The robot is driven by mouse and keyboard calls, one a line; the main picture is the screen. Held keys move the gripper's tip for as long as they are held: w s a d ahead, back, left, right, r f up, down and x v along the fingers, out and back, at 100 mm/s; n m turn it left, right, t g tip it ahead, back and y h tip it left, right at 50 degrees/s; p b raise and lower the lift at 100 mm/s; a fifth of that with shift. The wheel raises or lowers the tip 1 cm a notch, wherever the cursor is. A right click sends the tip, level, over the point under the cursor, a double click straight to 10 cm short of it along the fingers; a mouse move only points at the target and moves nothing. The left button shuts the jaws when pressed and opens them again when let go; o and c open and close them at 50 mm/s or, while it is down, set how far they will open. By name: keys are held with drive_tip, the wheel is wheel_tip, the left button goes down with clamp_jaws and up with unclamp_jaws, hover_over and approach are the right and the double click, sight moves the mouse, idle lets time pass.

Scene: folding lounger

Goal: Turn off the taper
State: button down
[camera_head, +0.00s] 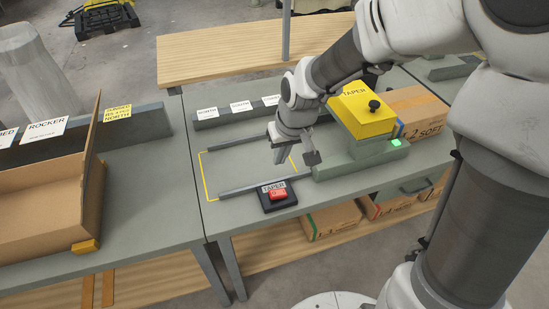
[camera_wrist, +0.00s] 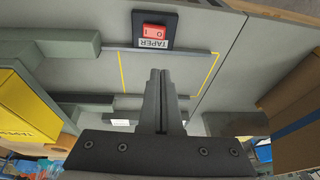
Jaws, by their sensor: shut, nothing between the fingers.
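The taper (camera_head: 362,112) is a yellow-topped machine with a black knob on a grey-green base, at the right of the table. A green light (camera_head: 396,142) glows on its base. A red rocker switch (camera_head: 277,195) on a black box labelled TAPER sits at the table's front edge. In the wrist view the red switch (camera_wrist: 155,32) shows at the top, marked I and O. My gripper (camera_head: 295,157) is shut and empty above the table, behind the switch and left of the taper, apart from both. In the wrist view its fingers (camera_wrist: 158,75) are together.
An open cardboard box (camera_head: 50,206) stands on the left table. Low grey rails (camera_head: 252,187) and a yellow outline (camera_head: 206,178) lie near the switch. A closed carton (camera_head: 420,108) is right of the taper. Table space left of the switch is clear.

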sight(269, 190)
drive_tip(key=shift+a, duration=0.1)
drive_tip(key=b+x, duration=0.1)
drive_tip(key=x, duration=0.3)
drive_tip(key=b+x, duration=0.1)
drive_tip(key=x, duration=0.4)
drive_tip(key=s+b+x, duration=0.1)
drive_tip(key=b+x, duration=0.1)
drive_tip(key=x, duration=0.2)
drive_tip(key=shift+a+f, duration=0.15)
drive_tip(key=shift+f, duration=0.4)
drive_tip(key=b, duration=0.2)
drive_tip(key=f+b, duration=0.1)
drive_tip(key=b, duration=0.1)
drive_tip(key=shift+a+f+h+b, duration=0.25)
drive_tip(key=shift+h+b, duration=0.15)
drive_tip(key=shift+s+r+p, duration=0.1)
drive_tip(key=shift+r+p, duration=0.25)
drive_tip(key=shift+d, duration=0.1)
drive_tip(key=shift+w+d+r+p, duration=0.25)
drive_tip(key=shift+d+p, duration=0.35)
drive_tip(key=shift+d, duration=0.1)
